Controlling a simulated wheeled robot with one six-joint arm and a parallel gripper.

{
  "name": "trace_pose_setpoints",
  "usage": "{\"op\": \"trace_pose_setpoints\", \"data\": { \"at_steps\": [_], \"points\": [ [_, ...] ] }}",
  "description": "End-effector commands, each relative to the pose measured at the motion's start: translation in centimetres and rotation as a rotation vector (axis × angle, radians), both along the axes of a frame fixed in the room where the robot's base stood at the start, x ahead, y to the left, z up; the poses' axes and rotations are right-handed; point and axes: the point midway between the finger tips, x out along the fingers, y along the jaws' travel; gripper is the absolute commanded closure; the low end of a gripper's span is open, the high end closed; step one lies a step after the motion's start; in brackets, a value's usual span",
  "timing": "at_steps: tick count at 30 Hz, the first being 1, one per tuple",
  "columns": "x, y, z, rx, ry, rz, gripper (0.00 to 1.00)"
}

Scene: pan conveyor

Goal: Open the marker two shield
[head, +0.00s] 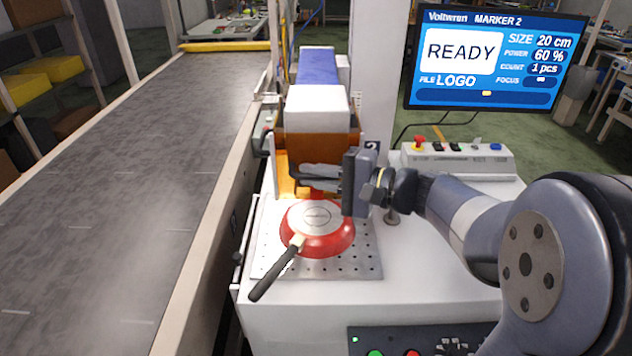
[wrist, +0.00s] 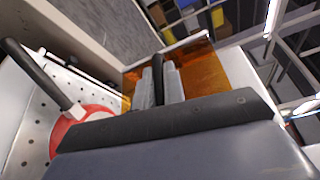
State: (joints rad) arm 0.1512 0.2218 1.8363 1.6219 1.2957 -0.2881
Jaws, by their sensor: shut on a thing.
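The marker two shield (head: 324,147) is an orange-brown see-through cover below the white marker head (head: 317,108). It also fills the middle of the wrist view (wrist: 195,75). My gripper (head: 306,178) reaches in from the right, in front of the shield. In the wrist view its grey fingers (wrist: 158,88) are shut on the shield's dark handle (wrist: 158,66). A red pan (head: 318,240) lies bottom up on the perforated plate (head: 352,268), below my gripper, its black handle pointing to the lower left. How far the shield is raised is hard to tell.
The marker screen (head: 497,60) reads READY, 20 cm, 60 %, 1 pcs, LOGO. A grey conveyor (head: 110,190) runs along the left. A control box (head: 458,160) with a red button stands behind my arm. Front panel buttons (head: 412,354) sit below the table top.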

Motion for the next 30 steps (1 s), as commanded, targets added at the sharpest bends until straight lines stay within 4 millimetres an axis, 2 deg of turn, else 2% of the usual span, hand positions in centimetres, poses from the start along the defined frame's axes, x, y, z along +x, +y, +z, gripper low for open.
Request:
{"op": "trace_pose_setpoints", "data": {
  "at_steps": [5,6,13,23,30],
  "points": [
    [0.0,0.0,0.0,0.001,-0.002,0.000,1.00],
    [0.0,0.0,0.0,0.001,-0.002,-0.001,0.87],
    [0.0,0.0,0.0,0.000,-0.001,-0.001,0.68],
    [-0.1,-0.4,-0.1,0.000,0.000,-0.002,0.68],
    [-1.3,-3.3,0.2,0.000,-0.002,-0.007,0.68]
  ]
}}
